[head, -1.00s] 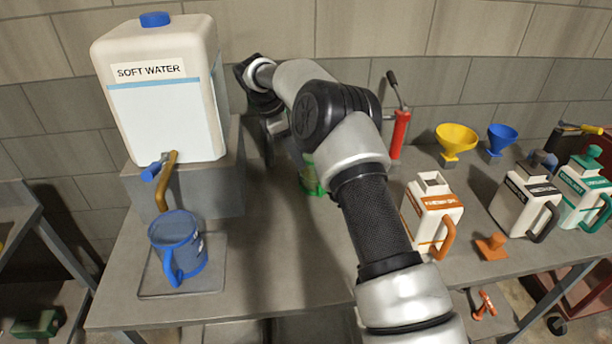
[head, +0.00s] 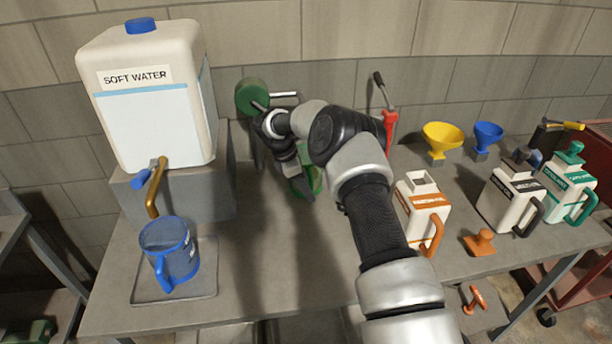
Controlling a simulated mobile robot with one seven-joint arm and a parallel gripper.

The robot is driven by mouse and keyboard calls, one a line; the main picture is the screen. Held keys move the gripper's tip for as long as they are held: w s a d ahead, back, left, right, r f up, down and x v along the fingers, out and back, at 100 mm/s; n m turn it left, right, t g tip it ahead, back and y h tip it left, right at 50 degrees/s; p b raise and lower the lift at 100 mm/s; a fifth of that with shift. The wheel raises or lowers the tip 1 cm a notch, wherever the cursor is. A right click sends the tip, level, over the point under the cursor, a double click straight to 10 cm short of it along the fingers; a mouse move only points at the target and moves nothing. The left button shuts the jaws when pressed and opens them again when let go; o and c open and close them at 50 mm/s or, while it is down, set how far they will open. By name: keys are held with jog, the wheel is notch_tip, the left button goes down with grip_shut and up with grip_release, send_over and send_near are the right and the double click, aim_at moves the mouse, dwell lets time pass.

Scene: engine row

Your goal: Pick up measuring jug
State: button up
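A clear blue measuring jug (head: 178,262) with a blue handle stands upright on a tray, below the brass tap of the water container. A second, green-trimmed clear vessel (head: 316,180) stands farther back, partly hidden by my arm; I cannot tell whether it is also a jug. My gripper (head: 294,172) points down beside this green vessel, well apart from the blue jug. Its fingers are dark and mostly hidden, so I cannot tell whether they are open or touching the vessel.
The soft water container (head: 150,100) stands on a grey block at left. A round green object (head: 251,96) is behind my wrist. An orange-handled bottle (head: 420,212), other bottles and yellow (head: 441,138) and blue (head: 487,134) funnels stand at right.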

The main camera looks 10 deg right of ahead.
jog(key=shift+x, duration=1.5)
jog(key=shift+d+r, duration=0.1)
jog(key=shift+d, duration=0.05)
grip_shut()
jog(key=shift+w+r, duration=0.1)
jog(key=shift+w, duration=0.05)
